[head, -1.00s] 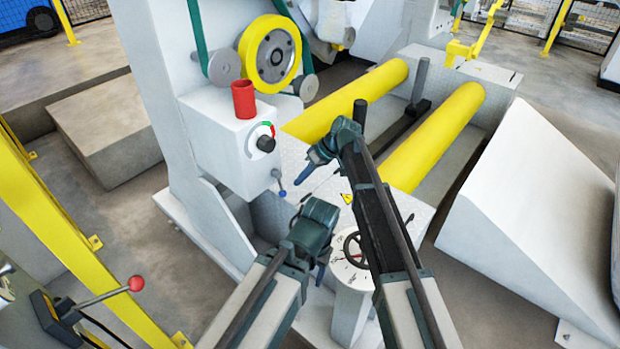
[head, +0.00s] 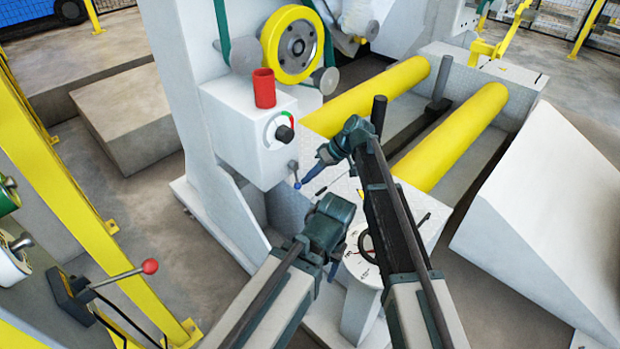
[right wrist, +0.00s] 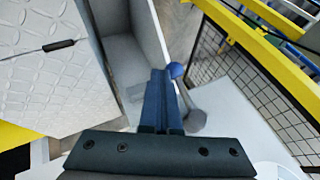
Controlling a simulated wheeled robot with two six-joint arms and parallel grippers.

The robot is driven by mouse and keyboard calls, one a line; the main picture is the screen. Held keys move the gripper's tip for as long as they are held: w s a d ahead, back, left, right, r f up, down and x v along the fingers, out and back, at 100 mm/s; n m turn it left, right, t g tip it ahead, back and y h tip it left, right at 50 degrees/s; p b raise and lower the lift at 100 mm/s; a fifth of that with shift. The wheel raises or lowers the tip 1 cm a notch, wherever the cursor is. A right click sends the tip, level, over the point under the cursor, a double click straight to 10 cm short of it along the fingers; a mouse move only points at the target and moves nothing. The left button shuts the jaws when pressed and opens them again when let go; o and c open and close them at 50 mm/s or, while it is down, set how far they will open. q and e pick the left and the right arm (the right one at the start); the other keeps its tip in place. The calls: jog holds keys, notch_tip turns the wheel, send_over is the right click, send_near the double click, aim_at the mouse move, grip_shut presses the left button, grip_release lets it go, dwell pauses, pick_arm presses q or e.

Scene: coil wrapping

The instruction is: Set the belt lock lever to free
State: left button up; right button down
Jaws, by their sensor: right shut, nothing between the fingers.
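A small lever with a grey stem and a blue ball (head: 297,185) hangs below the white box (head: 262,150) with the dial; I take it as the belt lock lever. It points down, slightly right. My right gripper (head: 307,180) is shut and empty, its tips just right of the ball. In the right wrist view the shut blue fingers (right wrist: 158,80) have the blue ball (right wrist: 176,70) close at their right side; whether they touch I cannot tell. My left gripper (head: 333,270) points down in front of the machine, its fingers mostly hidden.
The dial (head: 284,133) has a black knob and green and red marks. A red cup-like part (head: 264,88) stands on the box. Yellow rollers (head: 455,135) lie behind my right arm. A red-knobbed lever (head: 150,266) is at lower left.

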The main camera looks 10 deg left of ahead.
aim_at(299, 187)
jog(key=shift+g+y, duration=0.6)
jog(key=shift+g, duration=0.1)
jog(key=s, duration=0.1)
jog(key=s+a+f+b, duration=0.1)
jog(key=s+a+b, duration=0.1)
jog(key=shift+s+a+f, duration=0.15)
jog(key=shift+s+a, duration=0.1)
jog(key=shift+s+a+r+m, duration=0.1)
jog(key=shift+s+r+m, duration=0.1)
jog(key=shift+m, duration=0.1)
pick_arm(q)
jog(key=shift+s+a+f, duration=0.1)
jog(key=shift+s+f, duration=0.05)
jog(key=shift+f, duration=1.1)
pick_arm(e)
jog(key=shift+s+a+r, duration=0.2)
jog(key=shift+s+r, duration=0.05)
jog(key=shift+s, duration=0.15)
pick_arm(q)
jog(key=shift+r, duration=0.1)
pick_arm(e)
jog(key=shift+r, duration=0.1)
